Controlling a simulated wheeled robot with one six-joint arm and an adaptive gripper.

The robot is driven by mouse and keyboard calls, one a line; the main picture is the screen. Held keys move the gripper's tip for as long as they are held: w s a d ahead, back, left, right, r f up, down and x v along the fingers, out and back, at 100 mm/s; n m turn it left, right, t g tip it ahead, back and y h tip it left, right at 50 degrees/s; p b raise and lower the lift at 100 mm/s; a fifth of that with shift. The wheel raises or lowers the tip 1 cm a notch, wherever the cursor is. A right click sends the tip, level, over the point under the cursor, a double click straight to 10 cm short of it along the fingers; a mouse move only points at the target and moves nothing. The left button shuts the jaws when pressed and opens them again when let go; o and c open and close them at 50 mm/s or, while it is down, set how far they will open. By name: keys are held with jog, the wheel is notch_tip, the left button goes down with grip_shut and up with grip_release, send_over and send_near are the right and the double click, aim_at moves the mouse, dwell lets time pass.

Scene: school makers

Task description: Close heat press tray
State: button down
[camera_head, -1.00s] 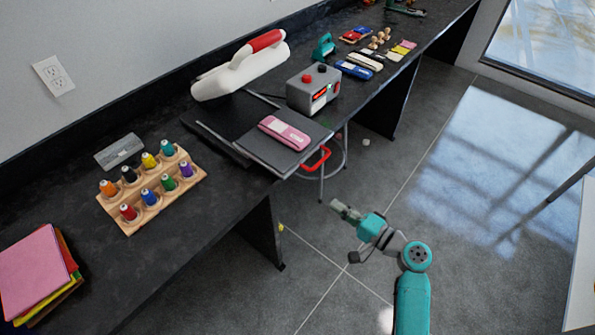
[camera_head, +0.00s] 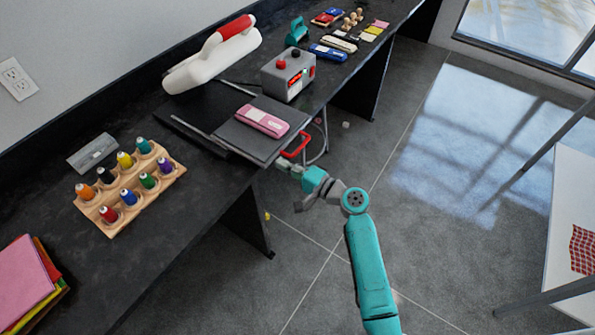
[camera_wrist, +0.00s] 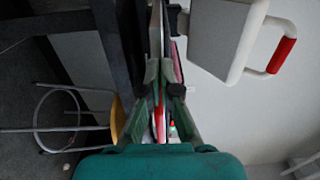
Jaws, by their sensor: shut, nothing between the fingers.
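The heat press has a white upper body (camera_head: 215,66) with a red handle (camera_head: 236,28) and stands at the back of the black bench. Its dark flat tray (camera_head: 240,133) sticks out towards the bench's front edge, with a pink and white case (camera_head: 263,120) lying on it. A red loop handle (camera_head: 297,146) is at the tray's front. My gripper (camera_head: 285,165) is shut and empty, just in front of the tray's front edge, beside the red handle; I cannot tell whether it touches. In the wrist view my fingers (camera_wrist: 164,78) point at the tray, seen edge-on.
A grey control box (camera_head: 287,74) stands right of the tray. A wooden rack (camera_head: 130,187) of several thread spools and a pile of coloured sheets (camera_head: 28,282) are on the left. A round stool (camera_head: 322,146) is under the bench. The floor (camera_head: 385,215) around my arm is mostly clear.

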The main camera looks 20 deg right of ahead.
aim_at(237, 138)
jog(key=shift+w+a, duration=0.4)
jog(key=shift+w, duration=0.15)
jog(key=x, duration=1.6)
jog(key=shift+w+a, duration=0.1)
jog(key=shift+w, duration=0.05)
jog(key=shift+w+r, duration=0.1)
jog(key=shift+a+r, duration=0.1)
